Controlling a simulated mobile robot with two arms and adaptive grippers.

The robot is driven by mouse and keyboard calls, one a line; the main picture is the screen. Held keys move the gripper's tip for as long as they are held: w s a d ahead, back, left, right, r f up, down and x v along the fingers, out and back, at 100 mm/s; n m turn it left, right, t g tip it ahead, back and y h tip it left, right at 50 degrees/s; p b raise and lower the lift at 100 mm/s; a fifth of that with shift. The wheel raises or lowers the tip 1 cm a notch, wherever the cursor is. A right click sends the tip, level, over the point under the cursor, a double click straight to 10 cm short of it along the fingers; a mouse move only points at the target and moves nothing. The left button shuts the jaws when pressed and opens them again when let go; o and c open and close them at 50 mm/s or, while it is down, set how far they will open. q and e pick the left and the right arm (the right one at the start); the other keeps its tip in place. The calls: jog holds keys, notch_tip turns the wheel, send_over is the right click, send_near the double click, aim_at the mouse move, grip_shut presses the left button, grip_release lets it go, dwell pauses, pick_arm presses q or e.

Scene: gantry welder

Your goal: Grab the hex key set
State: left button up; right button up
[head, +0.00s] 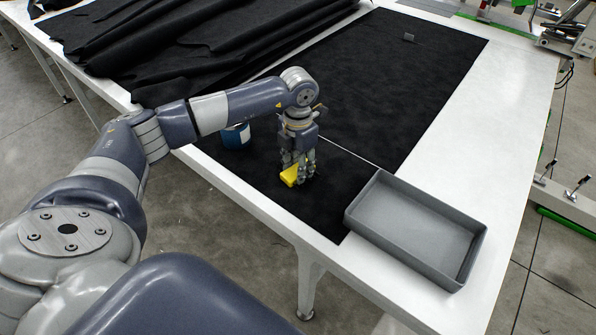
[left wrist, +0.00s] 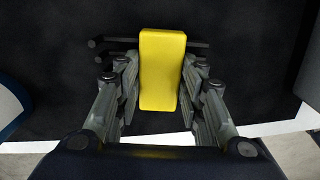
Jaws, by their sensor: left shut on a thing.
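The hex key set has a yellow body that shows in the head view (head: 290,176) and, larger, in the left wrist view (left wrist: 162,68). In the left wrist view dark keys stick out on its left and right sides. My left gripper (head: 297,172) points down over the black cloth near the table's front edge. Its fingers, also in the left wrist view (left wrist: 160,85), are shut on the yellow body from both sides. I cannot tell whether the set touches the cloth. My right gripper is not in view.
A grey open tray (head: 366,222) stands on the white table (head: 470,130), right of my left gripper. A blue can (head: 236,136) stands just left of it. Black fabric (head: 160,40) is heaped at the back left. The black cloth behind is mostly clear.

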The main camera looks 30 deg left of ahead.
pick_arm(q)
jog(key=shift+w+r, duration=0.1)
jog(key=shift+r, duration=0.1)
notch_tip(320, 180, up, 10)
jog(key=b, duration=0.2)
jog(key=shift+f+b, duration=0.15)
jog(key=shift+b, duration=0.15)
